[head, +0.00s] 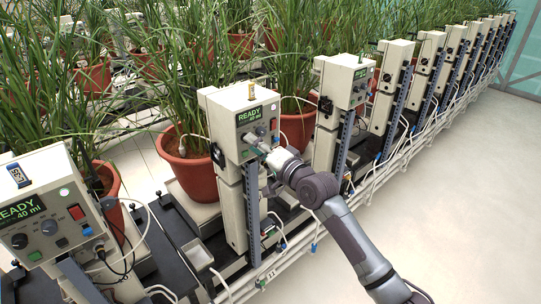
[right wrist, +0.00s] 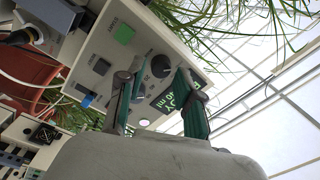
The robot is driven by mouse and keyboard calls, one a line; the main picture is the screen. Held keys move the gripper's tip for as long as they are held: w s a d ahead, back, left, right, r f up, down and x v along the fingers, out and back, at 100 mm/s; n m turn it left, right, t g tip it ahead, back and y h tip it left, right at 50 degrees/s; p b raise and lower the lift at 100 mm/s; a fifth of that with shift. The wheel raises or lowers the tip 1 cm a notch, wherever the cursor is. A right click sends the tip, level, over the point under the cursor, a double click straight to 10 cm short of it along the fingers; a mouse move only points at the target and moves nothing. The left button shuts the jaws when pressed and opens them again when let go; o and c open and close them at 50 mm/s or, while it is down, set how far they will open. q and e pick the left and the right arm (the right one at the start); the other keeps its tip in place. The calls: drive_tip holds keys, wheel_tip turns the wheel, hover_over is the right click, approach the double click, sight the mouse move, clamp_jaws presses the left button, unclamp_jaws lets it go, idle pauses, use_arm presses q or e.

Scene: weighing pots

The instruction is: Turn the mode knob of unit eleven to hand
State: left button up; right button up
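Unit eleven (head: 229,165) is the beige post unit in the middle of the head view, with a small 11 plate low on its base. Its green display (head: 249,115) reads READY. My right gripper (head: 262,150) is at its front panel and hides part of the controls. In the right wrist view the panel appears rotated. My right gripper's fingers (right wrist: 152,74) are open and spread. A dark round knob (right wrist: 160,66) shows between the fingertips, and a second knob is partly hidden by one finger. Contact with a knob cannot be told. The knob lettering is unreadable. My left gripper is out of view.
Another READY unit (head: 40,215) stands at the left. Potted plants (head: 187,165) stand behind. Pale hoses run along the bases; open floor (head: 460,200) lies right.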

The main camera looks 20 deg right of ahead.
drive_tip(key=v, duration=1)
drive_tip(key=shift+s, duration=0.25)
drive_tip(key=shift+d, duration=0.1)
drive_tip(key=d+f+g+h, duration=0.2)
drive_tip(key=f, duration=0.8)
drive_tip(key=d+f+g+h, duration=0.1)
drive_tip(key=d+f+h, duration=0.1)
drive_tip(key=f, duration=0.8)
drive_tip(key=s+d+f+n+g+h, duration=0.15)
drive_tip(key=s+f, duration=0.35)
drive_tip(key=f, duration=0.6)
drive_tip(key=s+f+n+g, duration=0.2)
drive_tip(key=s+f+g, duration=0.15)
drive_tip(key=f, duration=0.85)
drive_tip(key=s+a+f+n+g, duration=0.3)
drive_tip(key=s+f+n+g, duration=0.1)
drive_tip(key=s+f, duration=1.45)
drive_tip(key=s+a+f+n+g, duration=0.1)
drive_tip(key=s+f+n+g, duration=0.1)
drive_tip(key=s, duration=0.9)
drive_tip(key=s+a+f+n+g+h, duration=0.1)
drive_tip(key=s+a+f+n+g, duration=0.1)
drive_tip(key=s, duration=0.9)
drive_tip(key=shift+s+f, duration=0.2)
drive_tip(key=shift+f, duration=0.35)
